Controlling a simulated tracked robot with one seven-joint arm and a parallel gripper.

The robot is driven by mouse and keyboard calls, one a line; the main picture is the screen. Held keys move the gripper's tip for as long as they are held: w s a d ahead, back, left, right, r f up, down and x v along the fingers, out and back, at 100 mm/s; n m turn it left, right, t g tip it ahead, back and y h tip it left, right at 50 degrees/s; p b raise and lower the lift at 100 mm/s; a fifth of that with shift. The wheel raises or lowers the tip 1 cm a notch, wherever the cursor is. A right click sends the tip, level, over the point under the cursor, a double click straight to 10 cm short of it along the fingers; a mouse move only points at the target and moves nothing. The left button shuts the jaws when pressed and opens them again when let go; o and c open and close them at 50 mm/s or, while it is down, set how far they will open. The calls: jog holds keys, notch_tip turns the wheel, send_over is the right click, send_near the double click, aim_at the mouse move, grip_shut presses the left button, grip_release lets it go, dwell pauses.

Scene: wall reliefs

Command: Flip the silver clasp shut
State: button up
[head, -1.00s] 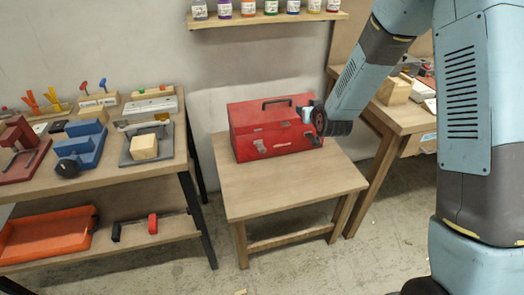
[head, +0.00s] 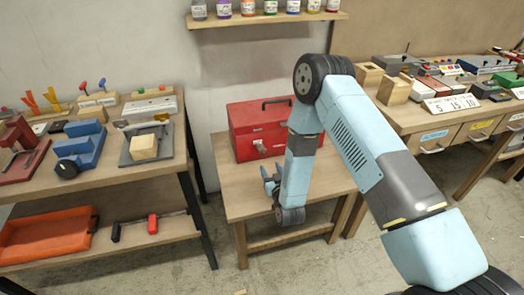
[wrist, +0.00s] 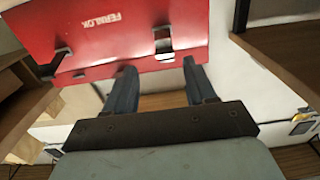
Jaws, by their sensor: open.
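The red toolbox (head: 250,118) stands on a small wooden table with its lid down. In the head view a silver clasp (head: 260,146) shows on its front; my arm hides the box's right part. In the wrist view the red front (wrist: 100,30) fills the top, with a silver clasp (wrist: 163,45) at the middle and another clasp (wrist: 58,62) to the left. My gripper (wrist: 159,66) is open and empty, its two fingers apart below the middle clasp, which lies roughly between their tips. In the head view my gripper (head: 268,183) is in front of the box, over the table.
The small table (head: 238,200) has bare wood at its front left. A left workbench (head: 110,172) holds a blue vise (head: 80,145) and a wooden block (head: 144,147). A right workbench (head: 420,120) holds boxes. A bottle shelf (head: 265,18) hangs above.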

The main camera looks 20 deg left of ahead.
aim_at(261, 148)
jog(key=x, duration=1.3)
jog(key=shift+a+f, duration=0.1)
jog(key=shift+a, duration=0.2)
jog(key=shift+c, duration=0.4)
grip_shut()
jog(key=shift+w, duration=0.1)
jog(key=shift+d, duration=0.15)
